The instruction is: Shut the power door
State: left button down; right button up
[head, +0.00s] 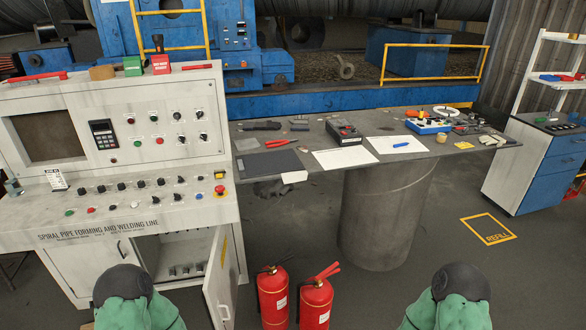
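The open compartment (182,262) shows rows of small components inside. A second cabinet door (95,265) to its left, with a dark handle, appears closed. Neither of my grippers is in view; only green and black parts of my arms show at the bottom edge.
Two red fire extinguishers (273,295) stand on the floor just right of the open door. A grey worktable (330,170) with papers and tools rests on a thick cylinder (385,215). A blue-drawered cabinet (540,165) is at the right.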

aim_at(220, 288)
jog(key=i+j+z, duration=0.4)
jog(key=j, duration=0.25)
jog(key=i+j+z, duration=0.2)
jog(key=j, duration=0.15)
